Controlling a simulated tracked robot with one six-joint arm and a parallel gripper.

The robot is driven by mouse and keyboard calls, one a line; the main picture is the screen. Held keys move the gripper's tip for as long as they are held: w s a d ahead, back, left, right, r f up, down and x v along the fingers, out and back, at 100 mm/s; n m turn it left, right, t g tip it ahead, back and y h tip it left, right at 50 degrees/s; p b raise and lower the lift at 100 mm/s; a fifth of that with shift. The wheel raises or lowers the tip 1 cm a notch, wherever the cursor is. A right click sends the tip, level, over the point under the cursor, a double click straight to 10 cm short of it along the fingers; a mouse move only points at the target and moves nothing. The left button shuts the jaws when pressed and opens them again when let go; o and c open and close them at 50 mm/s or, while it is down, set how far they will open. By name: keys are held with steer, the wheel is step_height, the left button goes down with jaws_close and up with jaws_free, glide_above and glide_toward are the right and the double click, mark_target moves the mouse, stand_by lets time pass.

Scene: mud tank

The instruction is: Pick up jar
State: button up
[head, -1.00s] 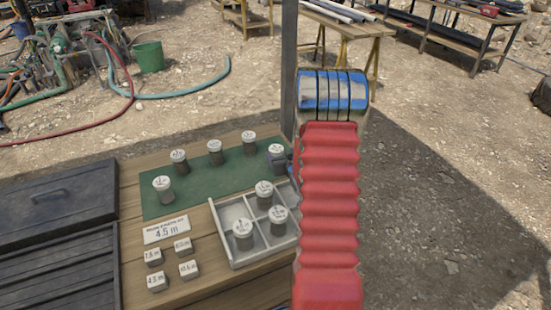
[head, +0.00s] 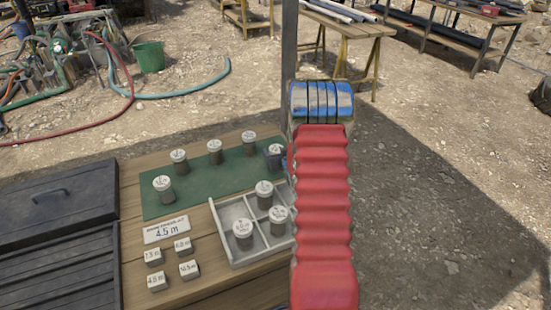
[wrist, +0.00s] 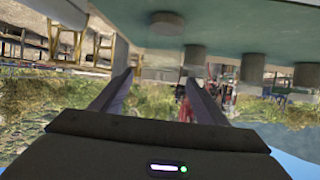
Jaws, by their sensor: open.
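Several small dark jars with pale, marked lids stand upright on a green mat (head: 205,190): a front-left jar (head: 163,189), then others (head: 179,161), (head: 215,152) and (head: 249,142) along the back. One more jar (head: 277,149) is at the mat's right end, partly hidden by my gripper (head: 273,158). In the wrist view the scene is upside down. My gripper (wrist: 158,82) is open there, with a pale, blurred shape between or beyond its fingers. Other jars (wrist: 253,70) hang beneath the mat in that view. I cannot tell whether the fingers touch a jar.
A grey divided tray (head: 228,251) holds three jars (head: 264,194), (head: 243,234), (head: 279,220). A label card (head: 166,231) reads 4.5 m, with several small labelled blocks (head: 155,257) below it. A black case (head: 58,200) is at left. A post (head: 289,55) stands behind the table.

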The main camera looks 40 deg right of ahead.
jaws_close()
stand_by(0.9)
steer(key=shift+r, duration=0.1)
step_height(320, 180, up, 10)
stand_by(0.7)
stand_by(0.5)
